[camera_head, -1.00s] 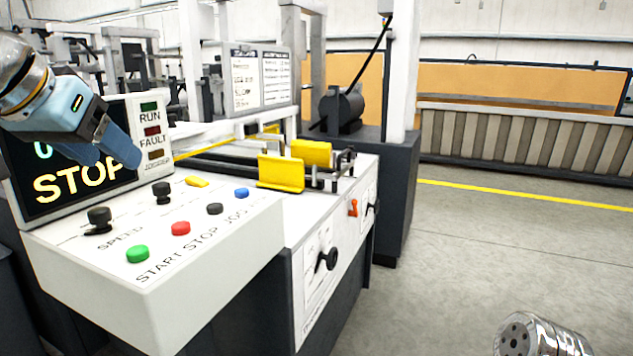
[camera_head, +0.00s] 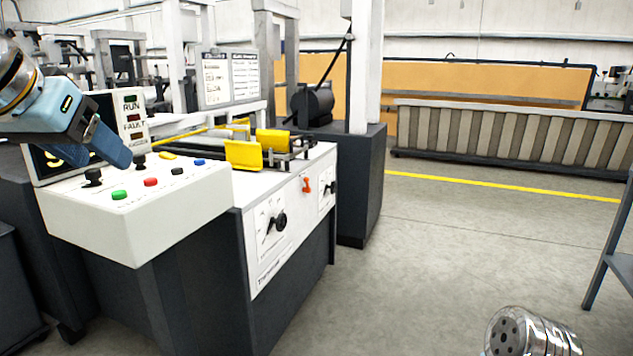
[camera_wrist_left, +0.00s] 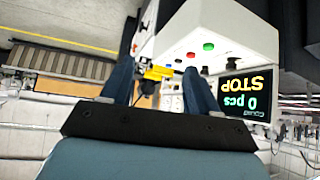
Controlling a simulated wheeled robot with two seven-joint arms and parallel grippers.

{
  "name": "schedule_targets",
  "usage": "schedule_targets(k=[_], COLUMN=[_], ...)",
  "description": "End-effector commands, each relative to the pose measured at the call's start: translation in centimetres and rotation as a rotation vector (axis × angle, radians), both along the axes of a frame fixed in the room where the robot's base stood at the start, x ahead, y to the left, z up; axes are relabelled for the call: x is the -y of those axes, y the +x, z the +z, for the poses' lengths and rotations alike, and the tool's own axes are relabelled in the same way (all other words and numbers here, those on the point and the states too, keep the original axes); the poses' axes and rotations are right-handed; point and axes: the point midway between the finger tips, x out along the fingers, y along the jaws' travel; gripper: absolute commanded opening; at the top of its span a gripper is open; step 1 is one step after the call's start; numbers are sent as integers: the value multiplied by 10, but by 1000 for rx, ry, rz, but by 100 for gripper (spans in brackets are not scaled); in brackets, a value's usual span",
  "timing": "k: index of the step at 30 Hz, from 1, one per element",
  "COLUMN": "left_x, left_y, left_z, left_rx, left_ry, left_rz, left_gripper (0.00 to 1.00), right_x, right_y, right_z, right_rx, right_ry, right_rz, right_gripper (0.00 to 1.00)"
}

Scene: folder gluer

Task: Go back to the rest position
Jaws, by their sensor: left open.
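My left gripper (camera_head: 108,148) comes in from the left in the head view, in front of the display screen of the machine's control panel, and covers part of it. In the left wrist view its two blue fingers (camera_wrist_left: 158,80) are spread apart with nothing held between them. The control panel (camera_head: 150,225) is a white box with green, red, black and blue buttons and black knobs on top. In the left wrist view the screen (camera_wrist_left: 245,93) reads STOP and 0 pcs, upside down. My right gripper does not show; a shiny metal part of mine is at the bottom right of the head view.
Yellow guides (camera_head: 243,155) stand on the machine bed behind the panel. The machine's white front plate (camera_head: 270,240) carries a black knob and an orange lever. A slatted barrier (camera_head: 500,140) runs along the back. A shelf edge (camera_head: 615,265) stands at right. The grey floor between is clear.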

Motion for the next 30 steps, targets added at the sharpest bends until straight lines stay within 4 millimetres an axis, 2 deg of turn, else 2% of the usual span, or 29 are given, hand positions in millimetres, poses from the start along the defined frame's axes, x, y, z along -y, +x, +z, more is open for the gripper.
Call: schedule_targets(k=[11, 14, 19, 23, 26, 27, 29, 30], left_x=[14, 20, 35, 53, 72, 81, 94, 102], left_y=[56, 77, 117, 152, 174, 180, 183, 182], left_z=[-50, -73, -129, -198, -275, -309, -361, -395], left_rx=[-52, -73, -122, -179, -242, -269, -311, -339], left_ry=[-18, -26, -53, -87, -128, -148, -179, -200], left_rz=[-35, -49, -76, -102, -120, -126, -129, -129], left_gripper=[60, 60, 60, 60, 60, 60, 60, 60], right_x=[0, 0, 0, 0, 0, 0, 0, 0], right_y=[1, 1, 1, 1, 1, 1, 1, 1], right_z=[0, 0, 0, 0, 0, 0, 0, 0], right_rx=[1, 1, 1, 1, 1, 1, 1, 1], right_ry=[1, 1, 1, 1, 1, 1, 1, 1], right_rz=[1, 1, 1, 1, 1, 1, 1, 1], right_gripper=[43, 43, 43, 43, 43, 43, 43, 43])
